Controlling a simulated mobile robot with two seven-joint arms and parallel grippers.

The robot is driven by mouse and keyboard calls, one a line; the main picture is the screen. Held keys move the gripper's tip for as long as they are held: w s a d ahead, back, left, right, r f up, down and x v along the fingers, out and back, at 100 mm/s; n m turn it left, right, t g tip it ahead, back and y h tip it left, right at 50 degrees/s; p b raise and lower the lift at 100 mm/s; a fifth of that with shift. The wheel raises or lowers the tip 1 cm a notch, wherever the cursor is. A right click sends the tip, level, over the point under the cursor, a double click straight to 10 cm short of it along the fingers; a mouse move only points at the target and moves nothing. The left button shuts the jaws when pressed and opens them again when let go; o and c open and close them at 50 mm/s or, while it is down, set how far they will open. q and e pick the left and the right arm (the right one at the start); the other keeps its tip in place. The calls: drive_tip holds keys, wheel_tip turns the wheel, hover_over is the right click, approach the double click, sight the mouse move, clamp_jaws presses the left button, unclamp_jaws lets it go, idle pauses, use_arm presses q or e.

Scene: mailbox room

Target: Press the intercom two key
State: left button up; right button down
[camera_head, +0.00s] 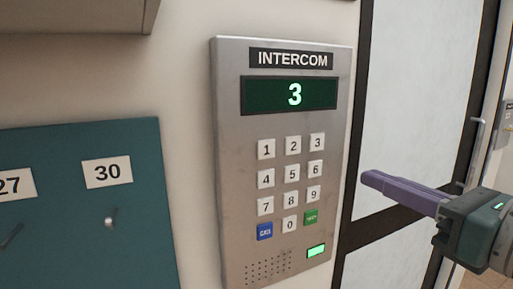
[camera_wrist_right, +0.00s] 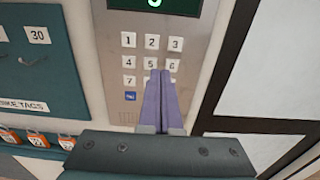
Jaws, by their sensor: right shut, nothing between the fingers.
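The intercom (camera_head: 230,150) is a grey metal panel on the wall, with a green display (camera_head: 290,95) that shows a lit 3. Its white two key (camera_head: 293,145) is in the middle of the top key row, and it also shows in the right wrist view (camera_wrist_right: 152,41). My right gripper (camera_head: 368,181) is shut and empty, its purple fingers pointing left, to the right of the panel in the head view. In the right wrist view its fingertips (camera_wrist_right: 160,76) cover part of the lower keypad, below the two key. My left gripper is not in view.
A teal board (camera_head: 80,210) with number labels is on the wall at left. Orange padlocks (camera_wrist_right: 67,141) hang at lower left in the wrist view. A dark-framed glazed door (camera_head: 415,90) stands right of the intercom. A grey box (camera_head: 75,15) juts out at upper left.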

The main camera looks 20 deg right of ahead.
drive_tip(key=shift+s+a+r, duration=0.15)
drive_tip(key=shift+a+r, duration=0.05)
drive_tip(key=shift+a, duration=0.3)
drive_tip(key=shift+s+a+r, duration=0.15)
drive_tip(key=shift+a, duration=0.35)
drive_tip(key=p, duration=0.3)
approach(293, 145)
drive_tip(key=w, duration=0.6)
drive_tip(key=shift+a, duration=0.25)
drive_tip(key=shift+w, duration=0.4)
drive_tip(key=shift+f, duration=0.1)
